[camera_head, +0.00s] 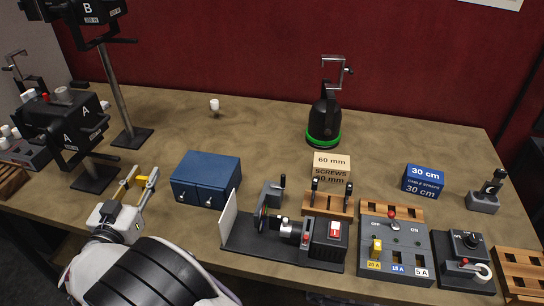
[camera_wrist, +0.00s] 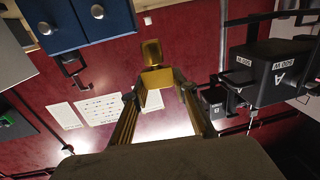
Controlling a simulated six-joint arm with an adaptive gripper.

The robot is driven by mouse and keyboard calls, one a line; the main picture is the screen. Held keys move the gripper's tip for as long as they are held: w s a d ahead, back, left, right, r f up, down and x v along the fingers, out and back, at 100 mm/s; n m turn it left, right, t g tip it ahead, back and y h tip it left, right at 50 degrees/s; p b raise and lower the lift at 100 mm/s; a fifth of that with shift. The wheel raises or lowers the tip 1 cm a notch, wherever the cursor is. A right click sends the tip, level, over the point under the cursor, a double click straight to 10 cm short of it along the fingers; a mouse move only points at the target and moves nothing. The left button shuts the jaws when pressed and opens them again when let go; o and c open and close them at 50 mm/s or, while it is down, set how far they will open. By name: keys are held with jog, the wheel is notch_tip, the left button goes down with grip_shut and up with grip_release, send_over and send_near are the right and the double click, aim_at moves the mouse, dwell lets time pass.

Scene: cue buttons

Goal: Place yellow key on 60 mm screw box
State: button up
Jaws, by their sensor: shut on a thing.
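A yellow key (camera_head: 141,178) sits between the fingertips of my gripper (camera_head: 144,174), at the left of the table in the head view. It also shows in the wrist view (camera_wrist: 154,76), where the fingers of my gripper (camera_wrist: 158,92) are shut on it and it sticks out past their tips. The 60 mm screw box (camera_head: 332,162) is a small cream and brown box near the middle of the table, well to the right of my gripper. Its front lettering is partly hidden by a black handle. The box does not show in the wrist view.
A blue two-door cabinet (camera_head: 206,180) stands just right of my gripper. Black devices on stands (camera_head: 75,128) are to its left. A vise-like fixture (camera_head: 290,240), a switch panel (camera_head: 395,245) and a blue cable-strip box (camera_head: 423,181) stand farther right.

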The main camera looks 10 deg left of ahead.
jog(key=w+d+r+n+g+y, duration=0.1)
jog(key=w+d+r+n+y, duration=0.2)
jog(key=w+r, duration=0.65)
jog(key=w+d+r+n+g+y, duration=0.1)
jog(key=w+d+r+y, duration=0.35)
jog(key=w, duration=0.85)
jog(key=shift+w+d+r+n+g+y, duration=2.05)
jog(key=shift+w+d, duration=1.15)
jog(key=shift+d, duration=1.95)
jog(key=d+f+n+g+y, duration=0.1)
jog(key=d+f, duration=0.3)
jog(key=d, duration=0.4)
jog(key=w+d+f+n+g+y, duration=0.1)
jog(key=d+f+g, duration=0.1)
jog(key=d, duration=0.7)
jog(key=w+d+f+n+g, duration=0.1)
jog(key=d+f+n+g, duration=0.1)
jog(key=d+f, duration=0.3)
jog(key=d, duration=0.4)
jog(key=shift+d+f+y, duration=0.15)
jog(key=shift+f+y, duration=0.2)
jog(key=shift+y, duration=0.05)
jog(key=shift+f, duration=0.1)
notch_tip(320, 180, down, 6)
jog(key=shift+f, duration=0.1)
